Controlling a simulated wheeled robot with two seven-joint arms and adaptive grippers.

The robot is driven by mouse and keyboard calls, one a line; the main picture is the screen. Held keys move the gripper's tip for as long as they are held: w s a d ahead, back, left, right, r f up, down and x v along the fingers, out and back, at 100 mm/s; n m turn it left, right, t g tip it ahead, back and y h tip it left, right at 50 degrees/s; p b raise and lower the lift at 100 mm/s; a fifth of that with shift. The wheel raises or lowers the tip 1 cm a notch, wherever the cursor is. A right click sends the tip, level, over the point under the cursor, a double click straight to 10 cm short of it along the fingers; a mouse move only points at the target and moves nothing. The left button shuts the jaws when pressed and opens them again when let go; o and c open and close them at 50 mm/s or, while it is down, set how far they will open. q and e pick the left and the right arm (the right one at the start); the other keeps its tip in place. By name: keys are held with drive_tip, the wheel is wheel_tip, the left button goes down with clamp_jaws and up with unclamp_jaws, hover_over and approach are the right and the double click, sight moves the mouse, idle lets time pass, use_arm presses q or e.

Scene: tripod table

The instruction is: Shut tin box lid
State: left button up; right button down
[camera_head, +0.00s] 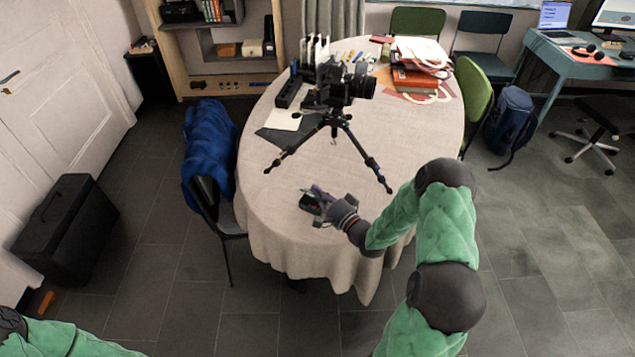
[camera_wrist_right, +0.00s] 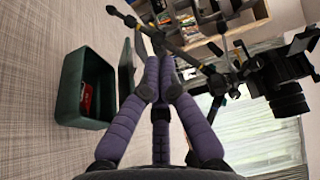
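A small dark green tin box (camera_head: 308,204) stands on the near part of the round table, and it also shows at the left of the right wrist view (camera_wrist_right: 82,118). Its lid (camera_wrist_right: 126,72) stands open on the side toward my gripper. A red item (camera_wrist_right: 86,98) lies inside the box. My right gripper (camera_head: 318,192) is beside the box, and its purple fingers are drawn together with nothing visible between them (camera_wrist_right: 158,78). They are close to the lid; I cannot tell whether they touch it. My left gripper is out of view; only green arm shows at lower left.
A camera (camera_head: 345,84) on a black tripod (camera_head: 340,125) stands on the table (camera_head: 420,140) just behind the box. Books (camera_head: 414,78) and papers lie at the back. A chair with a blue jacket (camera_head: 208,145) stands left. The table's right side is clear.

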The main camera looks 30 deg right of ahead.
drive_tip(key=shift+s+a+f, duration=0.2)
drive_tip(key=shift+a+f, duration=0.05)
drive_tip(key=shift+a, duration=0.05)
drive_tip(key=shift+s+a+f, duration=0.2)
drive_tip(key=shift+a+f, duration=0.2)
drive_tip(key=shift+a, duration=0.05)
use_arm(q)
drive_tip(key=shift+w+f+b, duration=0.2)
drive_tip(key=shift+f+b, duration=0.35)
use_arm(e)
drive_tip(key=shift+s+a+f, duration=0.2)
drive_tip(key=shift+a+f, duration=0.2)
drive_tip(key=shift+f, duration=0.3)
drive_tip(key=shift+s+a+f, duration=0.2)
drive_tip(key=shift+a+f, duration=0.15)
drive_tip(key=shift+f, duration=0.3)
